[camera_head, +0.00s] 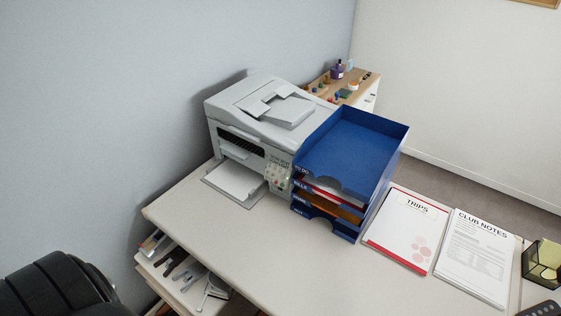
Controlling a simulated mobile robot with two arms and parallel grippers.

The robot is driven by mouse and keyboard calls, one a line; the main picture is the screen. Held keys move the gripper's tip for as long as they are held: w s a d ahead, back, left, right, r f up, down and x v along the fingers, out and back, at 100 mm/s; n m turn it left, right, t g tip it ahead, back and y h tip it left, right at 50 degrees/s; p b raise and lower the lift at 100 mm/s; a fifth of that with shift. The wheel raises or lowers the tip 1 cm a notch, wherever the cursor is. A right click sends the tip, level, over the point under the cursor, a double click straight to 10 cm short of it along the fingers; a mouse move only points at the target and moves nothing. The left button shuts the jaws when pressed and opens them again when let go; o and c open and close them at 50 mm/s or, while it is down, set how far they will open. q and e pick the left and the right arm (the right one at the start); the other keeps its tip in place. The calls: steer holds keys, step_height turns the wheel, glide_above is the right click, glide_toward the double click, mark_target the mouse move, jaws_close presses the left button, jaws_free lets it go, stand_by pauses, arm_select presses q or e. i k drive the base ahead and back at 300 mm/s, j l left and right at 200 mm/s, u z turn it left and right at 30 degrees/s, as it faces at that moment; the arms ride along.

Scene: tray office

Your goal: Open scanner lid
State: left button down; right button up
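A light grey printer-scanner (240,150) stands at the back left of the desk, close to the wall. Its scanner lid (245,97) is on top and looks shut, with a raised document feeder (288,112) on it. White paper (236,180) lies on the output tray at its front. A control panel (278,174) is at its front right corner. Neither of my grippers is visible in this view.
A blue stacked letter tray (350,150) stands right beside the printer. The desk's (290,260) front middle is clear. A black chair (60,285) is at lower left, a wooden-topped cabinet (366,96) behind.

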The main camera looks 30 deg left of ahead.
mark_target(289, 121)
steer(key=j+u, duration=0.15)
steer(key=u, duration=0.25)
steer(key=j+u, duration=0.15)
steer(key=u, duration=0.3)
